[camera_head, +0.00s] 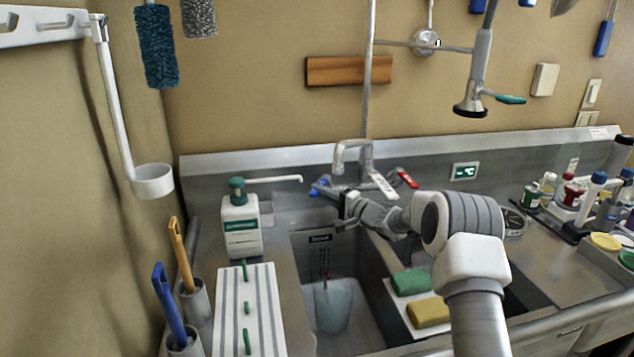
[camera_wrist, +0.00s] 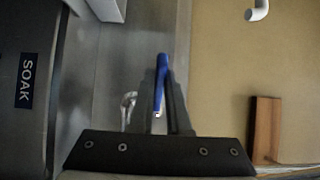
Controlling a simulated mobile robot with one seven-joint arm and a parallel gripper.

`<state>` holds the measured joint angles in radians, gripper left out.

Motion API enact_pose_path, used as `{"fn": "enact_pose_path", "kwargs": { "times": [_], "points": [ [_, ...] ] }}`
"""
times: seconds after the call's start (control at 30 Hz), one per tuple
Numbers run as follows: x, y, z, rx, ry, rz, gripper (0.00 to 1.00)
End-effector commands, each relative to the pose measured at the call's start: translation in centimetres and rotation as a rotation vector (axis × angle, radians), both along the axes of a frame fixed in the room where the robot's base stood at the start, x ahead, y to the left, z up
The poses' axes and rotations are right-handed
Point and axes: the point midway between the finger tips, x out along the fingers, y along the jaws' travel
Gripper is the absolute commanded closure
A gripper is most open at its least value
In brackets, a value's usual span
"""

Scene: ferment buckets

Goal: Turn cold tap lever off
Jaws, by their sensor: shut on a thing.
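The cold tap lever, with a blue handle (camera_head: 319,190), is at the back of the sink, left of the tap spout (camera_head: 353,146). My gripper (camera_head: 335,196) reaches it from the front right. In the wrist view the blue handle (camera_wrist: 159,92) stands between the two dark fingers of my gripper (camera_wrist: 160,75), which are shut on it. The fingers hide part of the lever, and its base is hard to make out. A red-handled lever (camera_head: 407,178) is on the right side of the tap.
A soap pump bottle (camera_head: 241,226) stands left of the lever, its long nozzle (camera_head: 285,180) reaching toward the tap. A bucket (camera_head: 333,305) stands in the left basin. Green (camera_head: 411,281) and yellow (camera_head: 428,311) sponges lie on the divider. A spray head (camera_head: 471,100) hangs at the right.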

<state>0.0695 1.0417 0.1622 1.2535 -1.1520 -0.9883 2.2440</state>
Motion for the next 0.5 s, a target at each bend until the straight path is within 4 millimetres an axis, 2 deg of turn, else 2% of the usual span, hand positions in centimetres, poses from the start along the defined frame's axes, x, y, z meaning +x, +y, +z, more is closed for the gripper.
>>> {"fn": "enact_pose_path", "kwargs": {
  "times": [0.03,0.47,0.5],
  "points": [
    [0.18,-0.39,0.70,0.002,-0.005,0.010,1.00],
    [0.01,-0.62,0.27,0.002,-0.003,0.040,1.00],
    [0.02,-0.63,0.27,0.002,-0.003,0.040,0.83]
  ]
}}
